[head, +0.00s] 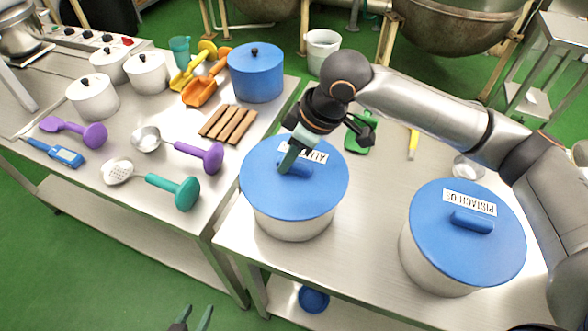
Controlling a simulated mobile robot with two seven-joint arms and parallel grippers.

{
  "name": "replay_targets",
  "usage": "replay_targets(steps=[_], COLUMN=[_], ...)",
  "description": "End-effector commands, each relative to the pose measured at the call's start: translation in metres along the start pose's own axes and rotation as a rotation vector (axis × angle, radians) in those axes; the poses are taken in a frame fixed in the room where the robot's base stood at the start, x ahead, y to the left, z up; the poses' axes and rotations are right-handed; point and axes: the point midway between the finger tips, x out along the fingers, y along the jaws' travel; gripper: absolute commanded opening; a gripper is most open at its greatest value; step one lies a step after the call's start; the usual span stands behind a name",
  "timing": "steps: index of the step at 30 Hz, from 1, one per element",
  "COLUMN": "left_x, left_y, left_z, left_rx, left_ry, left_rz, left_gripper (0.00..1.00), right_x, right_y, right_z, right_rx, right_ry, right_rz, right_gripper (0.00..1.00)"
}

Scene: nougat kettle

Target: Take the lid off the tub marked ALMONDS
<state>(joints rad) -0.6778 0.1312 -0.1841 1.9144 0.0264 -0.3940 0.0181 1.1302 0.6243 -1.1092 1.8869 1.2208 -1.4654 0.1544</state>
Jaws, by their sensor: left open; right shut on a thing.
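The almonds tub (290,226) is a pale tub on the steel table. Its blue lid (318,192) sits on top, with a white label (319,156) partly hidden by my gripper. My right gripper (290,163) comes down from above and is shut on the blue bar handle of this lid. The lid appears seated on the tub; I see no gap. My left gripper (195,319) is open and empty at the bottom edge, low in front of the tables, with only its fingertips showing.
A second tub (428,262) with a blue lid marked PISTACHIOS stands to the right, below my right arm. A green scoop (361,138) lies behind the almonds tub. Ladles, pots and a blue pot (257,77) crowd the left table.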

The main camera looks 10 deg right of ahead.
Motion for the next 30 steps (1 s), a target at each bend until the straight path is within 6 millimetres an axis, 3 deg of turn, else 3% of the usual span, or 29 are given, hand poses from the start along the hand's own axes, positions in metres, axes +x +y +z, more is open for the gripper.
replay_targets(steps=[11, 16, 20, 27, 30], left_x=[0.0, 0.001, 0.001, 0.001, 0.003], left_y=[0.0, 0.0, 0.0, 0.0, 0.0], left_z=[0.0, 0.001, 0.002, 0.002, 0.004], left_rx=[0.0, 0.0, 0.0, 0.0, 0.0], left_ry=[0.0, 0.0, -0.001, -0.001, -0.001], left_rz=[0.0, 0.0, 0.0, 0.0, 0.0], left_gripper=[0.5, 0.5, 0.5, 0.5, 0.5], right_x=[-0.002, -0.014, -0.034, -0.092, -0.107], right_y=[0.0, 0.0, 0.004, 0.044, 0.066], right_z=[-0.001, -0.007, -0.013, -0.013, -0.005], right_rx=[0.0, -0.001, 0.002, 0.005, 0.008], right_ry=[0.002, 0.003, 0.003, 0.005, 0.002], right_rz=[0.001, 0.0, 0.003, 0.005, 0.002], right_gripper=[0.0, 0.0, 0.0, 0.0, 0.0])
